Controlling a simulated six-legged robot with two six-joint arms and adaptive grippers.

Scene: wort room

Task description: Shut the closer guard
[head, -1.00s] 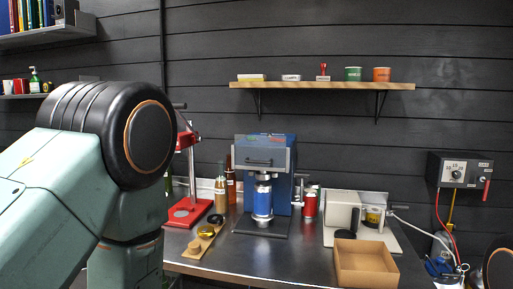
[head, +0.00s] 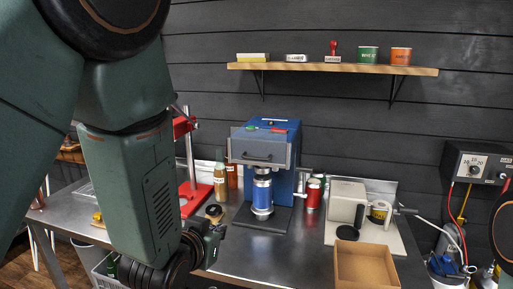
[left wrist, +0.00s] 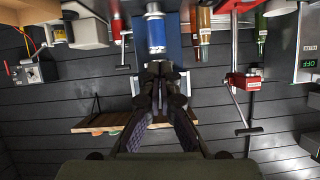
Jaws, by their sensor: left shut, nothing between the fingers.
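The closer (head: 284,178) is a blue machine on the steel table. Its grey guard (head: 262,149) with a dark handle sits high on the front, raised above a blue can (head: 262,194) that stands uncovered on the pedestal. My left gripper (head: 217,233) is low, in front and to the left of the closer, apart from the guard. In the upside-down left wrist view my left gripper's fingers (left wrist: 160,72) are together and empty, pointing toward the blue can (left wrist: 155,32). They partly hide the guard there. My right gripper is out of view.
A red lever press (head: 190,165) and bottles (head: 220,182) stand left of the closer. Red cans (head: 313,194), a beige machine (head: 347,203) and an open cardboard box (head: 365,264) are on the right. A wooden shelf (head: 330,68) hangs above.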

